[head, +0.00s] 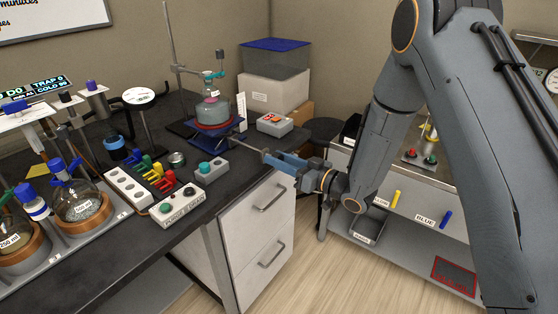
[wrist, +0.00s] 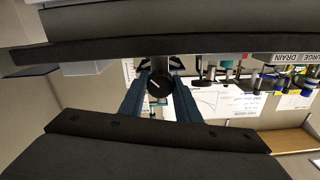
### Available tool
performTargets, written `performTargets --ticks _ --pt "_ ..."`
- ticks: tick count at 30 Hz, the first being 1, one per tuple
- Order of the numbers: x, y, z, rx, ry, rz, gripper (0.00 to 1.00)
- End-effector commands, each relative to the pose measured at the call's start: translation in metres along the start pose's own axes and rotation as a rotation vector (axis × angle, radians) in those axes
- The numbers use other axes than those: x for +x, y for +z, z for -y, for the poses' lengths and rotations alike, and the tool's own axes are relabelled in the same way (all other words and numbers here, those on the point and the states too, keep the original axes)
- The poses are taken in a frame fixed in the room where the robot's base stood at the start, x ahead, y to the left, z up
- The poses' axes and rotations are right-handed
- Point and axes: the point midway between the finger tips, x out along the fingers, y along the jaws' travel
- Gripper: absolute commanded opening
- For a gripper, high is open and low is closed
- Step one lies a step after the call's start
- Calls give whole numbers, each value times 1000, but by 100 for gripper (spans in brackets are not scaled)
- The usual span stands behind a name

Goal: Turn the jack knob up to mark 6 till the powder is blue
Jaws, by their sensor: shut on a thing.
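The jack (head: 222,134) is a blue lift at the back of the dark bench. It stands under a clear flask (head: 212,110) with a pinkish-purple tint at its bottom, on a reddish ring. My gripper (head: 270,157) reaches in from the right at the jack's front side. In the wrist view, the black round jack knob (wrist: 160,82) with a white pointer line sits between my two blue fingers. My gripper (wrist: 159,88) is shut on this knob. The pointer slants toward the upper left. The mark numbers cannot be read, and the powder's exact colour is hard to tell.
A grey box with a teal button (head: 211,171) and a PURGE/DRAIN box (head: 177,207) stand in front of the jack. A small box with red parts (head: 275,124) is to its right. Glassware (head: 80,203) fills the bench's left. Drawers (head: 262,200) lie below the edge.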

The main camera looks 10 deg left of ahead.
Motion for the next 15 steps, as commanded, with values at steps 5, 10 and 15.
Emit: performTargets --ticks 5,10,15 --pt "0 1 -1 167 2 2 7" --pt "-1 1 -1 329 2 2 7" --pt "-1 1 -1 490 2 2 7"
